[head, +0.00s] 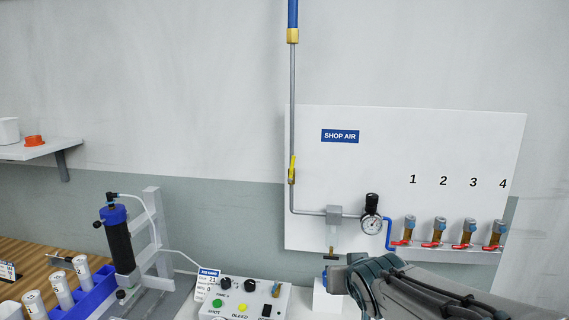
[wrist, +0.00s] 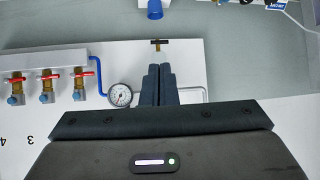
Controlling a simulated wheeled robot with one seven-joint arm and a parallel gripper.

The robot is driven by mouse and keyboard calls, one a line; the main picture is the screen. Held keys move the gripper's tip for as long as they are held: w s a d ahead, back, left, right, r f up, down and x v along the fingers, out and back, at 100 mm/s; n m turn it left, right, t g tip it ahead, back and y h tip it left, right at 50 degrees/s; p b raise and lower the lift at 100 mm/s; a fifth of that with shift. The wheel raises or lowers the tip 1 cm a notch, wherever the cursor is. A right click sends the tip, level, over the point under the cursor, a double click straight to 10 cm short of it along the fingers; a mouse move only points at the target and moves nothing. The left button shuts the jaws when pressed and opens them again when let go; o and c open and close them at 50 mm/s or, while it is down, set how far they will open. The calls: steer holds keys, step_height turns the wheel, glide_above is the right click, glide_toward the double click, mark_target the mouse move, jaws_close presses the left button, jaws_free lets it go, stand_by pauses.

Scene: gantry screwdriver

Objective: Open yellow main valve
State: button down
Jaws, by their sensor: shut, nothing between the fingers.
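The yellow main valve (head: 292,168) sits on the grey vertical pipe at the left edge of the SHOP AIR panel. Its yellow handle stands nearly upright, roughly along the pipe. The valve does not show in the wrist view. My gripper (wrist: 159,66) is shut and empty, its dark fingers together in front of the panel beside the gauge in the wrist view. In the head view my arm reaches in from the lower right, below the panel and to the lower right of the valve, not touching it. The fingertips are hard to make out there.
A pressure gauge (head: 372,224) and a filter (head: 334,214) with a drain valve (head: 331,252) sit right of the valve. Several red-handled outlets (head: 439,230) line the panel's right. A control box (head: 243,297) and a black cylinder (head: 118,240) stand below left. The wall left of the pipe is bare.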

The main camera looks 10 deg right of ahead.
steer(key=w+r+t+y, duration=0.1)
steer(key=w+r+t, duration=0.35)
steer(key=r, duration=0.25)
steer(key=n+t+y+p, duration=0.1)
steer(key=n+t+y, duration=0.2)
steer(key=y, duration=0.3)
glide_toward(292, 170)
steer(key=w+a+r+p, duration=0.1)
steer(key=w+r+p, duration=0.1)
steer(key=w, duration=0.4)
steer(key=shift+w+a+r, duration=0.3)
steer(key=shift+r, duration=0.05)
steer(key=shift+w+a+r+n+g+p, duration=0.25)
steer(key=shift+a+r+n+g+p, duration=0.25)
steer(key=shift+n+p, duration=0.6)
steer(key=shift+a, duration=0.1)
